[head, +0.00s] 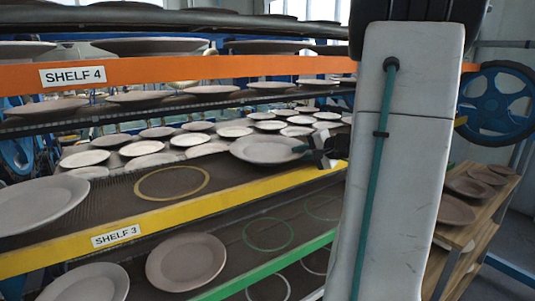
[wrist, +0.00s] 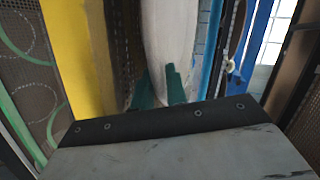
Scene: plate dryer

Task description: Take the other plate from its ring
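A pale grey plate (head: 268,150) is at the shelf with the yellow edge, right of an empty yellow ring (head: 172,197). My gripper (head: 311,150) is at the plate's right rim. In the wrist view the plate (wrist: 168,30) shows nearly edge-on, with the green fingertips (wrist: 160,88) close together on either side of its rim; the gripper looks shut on it. I cannot tell whether the plate rests on the shelf or is slightly raised. Any ring under it is hidden. Another large plate (head: 40,204) is left of the yellow ring.
The orange SHELF 4 board (head: 180,68) and its plates are above. The yellow SHELF 3 edge (head: 180,213) runs in front. Below are a brown plate (head: 186,262) and green rings (head: 268,248). Many plates fill the back. A wooden rack (head: 465,235) stands right, behind my arm.

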